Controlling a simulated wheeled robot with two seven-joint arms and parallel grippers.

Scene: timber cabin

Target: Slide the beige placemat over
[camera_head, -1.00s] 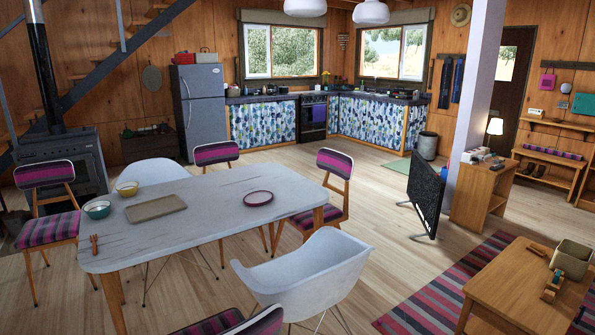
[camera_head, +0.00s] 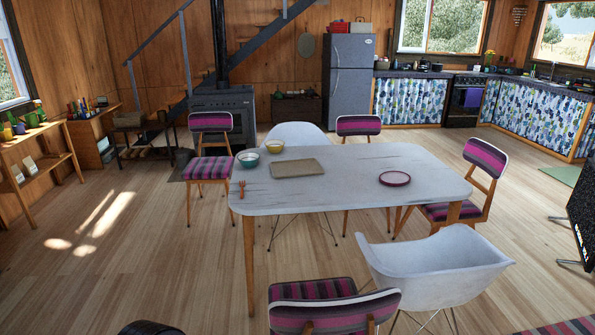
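The beige placemat (camera_head: 297,168) lies flat on the left half of the white dining table (camera_head: 350,190). A teal bowl (camera_head: 248,158) and a yellow bowl (camera_head: 274,146) stand at its left and upper left. An orange-brown utensil (camera_head: 241,189) lies near the table's left edge. A dark pink plate (camera_head: 394,178) lies to the right of the placemat, apart from it. Neither of my grippers shows in the view.
A white armchair (camera_head: 430,268) and a striped chair (camera_head: 330,305) stand at the table's near side. More chairs stand around the other sides. The wooden floor (camera_head: 130,270) at the left is open. A dark screen (camera_head: 582,215) stands at the right edge.

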